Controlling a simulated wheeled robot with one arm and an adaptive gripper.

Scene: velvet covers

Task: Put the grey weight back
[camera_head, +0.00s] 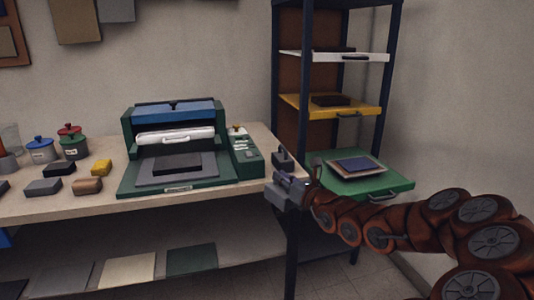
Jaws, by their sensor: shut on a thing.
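My gripper (287,182) is at the right front corner of the table, in front of the green tray shelf. It is shut on a pale grey block (276,196), which looks like the grey weight and hangs just off the table's edge. The fingers partly hide the block. A dark grey piece (283,160) with a raised top shows just above the gripper; I cannot tell whether it stands on the table. Another grey block (43,187) lies at the left of the table.
A green press (175,150) with a dark plate in it stands mid-table (105,208). Black, brown and yellow blocks and lidded pots are at left.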

